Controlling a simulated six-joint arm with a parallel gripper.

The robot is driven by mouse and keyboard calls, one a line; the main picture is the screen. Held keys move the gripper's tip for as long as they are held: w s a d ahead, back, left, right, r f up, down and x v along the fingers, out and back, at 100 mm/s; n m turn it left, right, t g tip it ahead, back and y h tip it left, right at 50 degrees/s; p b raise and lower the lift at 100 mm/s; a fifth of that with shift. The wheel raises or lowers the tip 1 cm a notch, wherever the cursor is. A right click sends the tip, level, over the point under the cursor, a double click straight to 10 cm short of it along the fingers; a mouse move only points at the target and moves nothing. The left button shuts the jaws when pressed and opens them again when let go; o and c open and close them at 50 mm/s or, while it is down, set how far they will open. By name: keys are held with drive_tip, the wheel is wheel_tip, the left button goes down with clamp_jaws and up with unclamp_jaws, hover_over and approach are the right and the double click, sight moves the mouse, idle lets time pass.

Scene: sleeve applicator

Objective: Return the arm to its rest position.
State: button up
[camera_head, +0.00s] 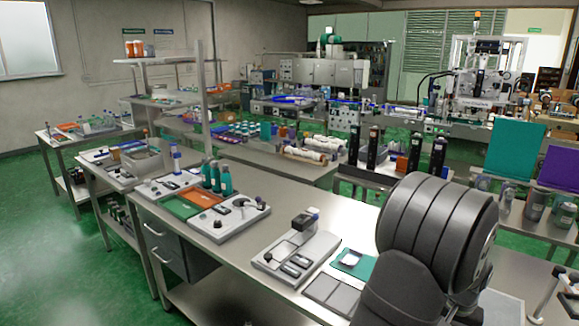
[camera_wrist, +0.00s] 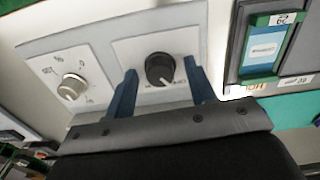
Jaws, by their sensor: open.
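My gripper (camera_wrist: 159,64) shows in the wrist view with two blue fingers spread apart. A round black knob (camera_wrist: 160,70) on a light panel (camera_wrist: 125,48) appears between the fingertips, with a gap on each side. I cannot tell how far the fingertips are from the panel. My arm (camera_head: 437,235) fills the lower right of the head view, and its grey rounded link hides part of the bench. The gripper itself does not show in the head view.
A pale dial (camera_wrist: 73,87) sits left of the knob, and a green-framed slot (camera_wrist: 265,48) sits to the right. In the head view, the steel bench (camera_head: 265,215) holds trays, green bottles (camera_head: 222,180) and a grey device (camera_head: 296,255). Dark cylinders (camera_head: 413,153) stand behind.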

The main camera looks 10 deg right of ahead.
drive_tip(key=m, duration=1)
idle(0.4)
idle(0.4)
drive_tip(key=n, duration=0.9)
idle(0.3)
idle(0.6)
